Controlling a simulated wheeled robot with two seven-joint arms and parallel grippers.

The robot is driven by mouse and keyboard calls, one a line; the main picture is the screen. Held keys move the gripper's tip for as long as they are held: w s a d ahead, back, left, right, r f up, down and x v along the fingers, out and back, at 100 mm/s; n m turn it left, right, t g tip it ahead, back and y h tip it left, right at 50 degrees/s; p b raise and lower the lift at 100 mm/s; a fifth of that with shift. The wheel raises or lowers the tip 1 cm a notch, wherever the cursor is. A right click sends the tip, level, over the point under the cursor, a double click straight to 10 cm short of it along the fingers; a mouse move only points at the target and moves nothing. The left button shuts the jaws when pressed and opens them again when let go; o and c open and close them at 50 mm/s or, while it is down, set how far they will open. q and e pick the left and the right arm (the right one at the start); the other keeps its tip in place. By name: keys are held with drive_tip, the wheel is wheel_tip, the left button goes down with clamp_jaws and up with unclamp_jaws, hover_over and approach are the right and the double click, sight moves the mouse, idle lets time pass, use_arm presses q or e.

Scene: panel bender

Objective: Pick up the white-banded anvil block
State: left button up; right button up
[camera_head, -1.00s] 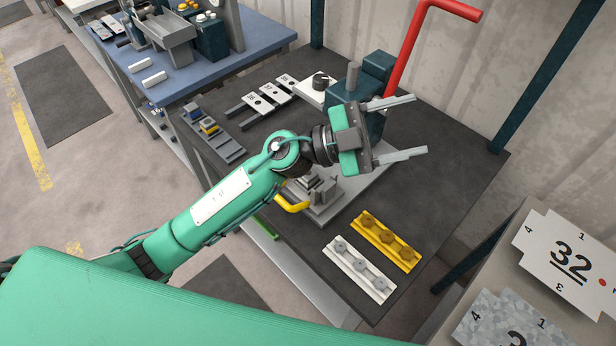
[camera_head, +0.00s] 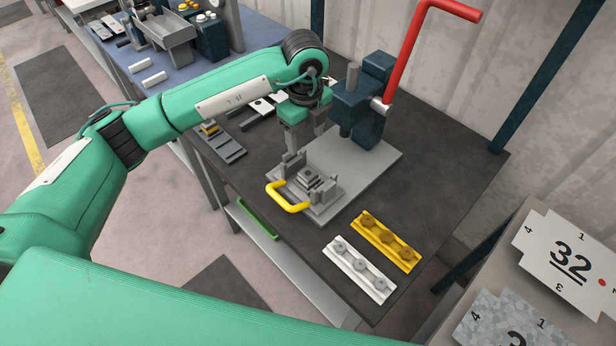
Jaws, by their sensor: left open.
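My left gripper (camera_head: 305,138) is open and points down, just behind and above the grey fixture (camera_head: 318,208) on the press base. A stepped grey block (camera_head: 310,178) sits in the fixture, which has a yellow handle (camera_head: 288,206) at its front. I cannot make out a white band on that block. A yellow-banded block (camera_head: 209,128) sits in the grey rack (camera_head: 230,152) at the table's left. No white-banded anvil block can be told for sure; my left arm covers part of the rack and the table behind. My right gripper is not in view.
The press (camera_head: 362,105) with a red lever (camera_head: 405,50) stands behind the fixture. A white strip (camera_head: 358,270) and a yellow strip (camera_head: 386,242) with knobs lie at the front right. The dark tabletop (camera_head: 455,165) is clear at the right.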

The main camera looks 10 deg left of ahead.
use_arm(q)
drive_tip(key=p, duration=0.2)
hover_over(308, 173)
drive_tip(key=f, duration=0.8)
drive_tip(key=shift+s+a, duration=0.1)
drive_tip(key=shift+a, duration=0.15)
drive_tip(key=shift+d+f+p, duration=0.1)
drive_tip(key=shift+f+p, duration=0.3)
drive_tip(key=shift+p, duration=0.05)
drive_tip(key=f+p, duration=0.2)
drive_tip(key=f, duration=0.2)
drive_tip(key=shift+d+f, duration=0.1)
drive_tip(key=shift+d, duration=0.1)
drive_tip(key=shift+f, duration=0.2)
drive_tip(key=c, duration=1.3)
drive_tip(key=shift+r, duration=0.1)
